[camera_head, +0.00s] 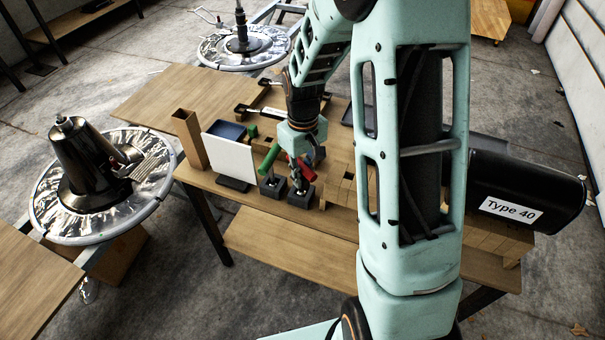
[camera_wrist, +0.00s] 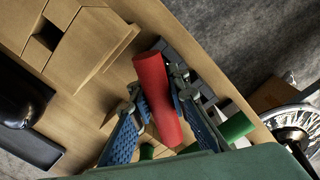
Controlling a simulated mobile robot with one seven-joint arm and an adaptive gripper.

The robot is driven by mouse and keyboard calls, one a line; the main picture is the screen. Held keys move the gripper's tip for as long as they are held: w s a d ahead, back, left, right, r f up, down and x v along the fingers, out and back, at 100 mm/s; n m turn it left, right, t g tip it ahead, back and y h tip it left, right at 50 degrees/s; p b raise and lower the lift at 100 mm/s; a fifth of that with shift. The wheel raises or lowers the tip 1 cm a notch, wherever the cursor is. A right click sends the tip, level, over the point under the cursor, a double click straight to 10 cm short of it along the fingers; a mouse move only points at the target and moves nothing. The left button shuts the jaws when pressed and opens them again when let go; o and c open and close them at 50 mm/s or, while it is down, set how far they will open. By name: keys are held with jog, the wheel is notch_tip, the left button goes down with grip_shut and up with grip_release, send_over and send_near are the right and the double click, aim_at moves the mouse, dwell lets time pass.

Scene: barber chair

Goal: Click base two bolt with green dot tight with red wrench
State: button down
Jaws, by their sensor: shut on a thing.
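The red wrench (camera_head: 305,168) stands in a dark holder at the front of the wooden table, its red handle uppermost. In the wrist view the red handle (camera_wrist: 160,100) lies between the two blue fingers of my gripper (camera_wrist: 156,90), which is shut on it. In the head view my gripper (camera_head: 299,152) is just above the holder, partly hidden by my arm. Two round silver bases show, one with a black cone (camera_head: 75,165) at left and one (camera_head: 243,48) at the back. I cannot tell which is base two. I cannot make out any green dot.
A green-handled tool (camera_head: 269,160) stands close left of the red wrench. A white panel (camera_head: 231,157) and an upright wooden block (camera_head: 189,140) stand further left. A black "Type 40" cylinder (camera_head: 525,190) is at right. Table surface (camera_head: 152,100) at back left is clear.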

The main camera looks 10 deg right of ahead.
jog(key=c, duration=1.8)
grip_release()
jog(key=shift+o, duration=0.2)
